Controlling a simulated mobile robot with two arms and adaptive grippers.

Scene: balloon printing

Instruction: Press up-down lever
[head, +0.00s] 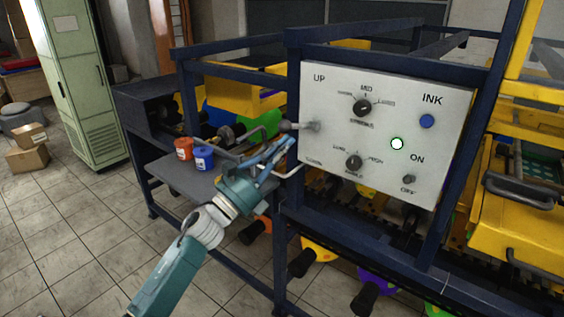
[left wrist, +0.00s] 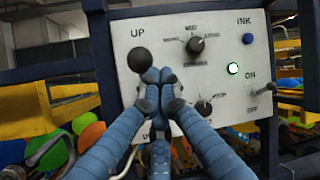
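The up-down lever (head: 285,126) sticks out from the left side of the white control panel (head: 330,100), just below the word UP. Its dark round knob (left wrist: 140,60) shows in the left wrist view. My left gripper (head: 287,147) is just below the lever in the head view. In the left wrist view its blue fingers (left wrist: 158,76) are drawn together at the tips, with nothing visible between them. The tips are beside and slightly below the knob; I cannot tell whether they touch it. My right gripper is not in view.
The panel also has two black dials (head: 362,107), a blue ink button (head: 427,121), a lit green-ringed button (head: 397,143) and an on-off switch (head: 408,179). Dark blue frame bars (head: 293,110) stand beside it. Red (head: 184,148) and blue (head: 203,157) cups sit on a grey shelf at left.

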